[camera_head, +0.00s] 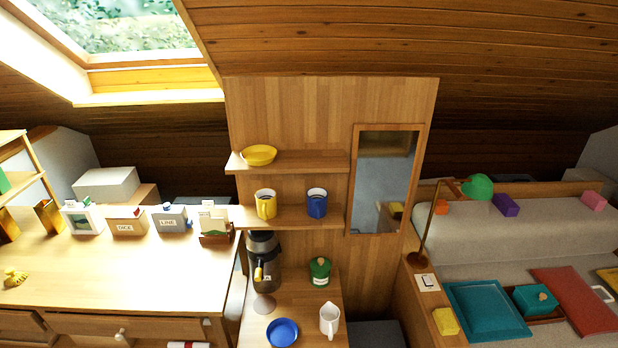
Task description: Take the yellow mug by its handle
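The yellow mug (266,204) stands upright on the lower wall shelf (290,222), on its left part. Neither of my grippers shows in the head view.
A yellow bowl (259,155) sits on the upper shelf (310,162) above the mug. Below are a coffee machine (262,250), a green canister (320,271), a blue bowl (282,332) and a white pitcher (329,318). A framed mirror or window (385,180) is to the right.

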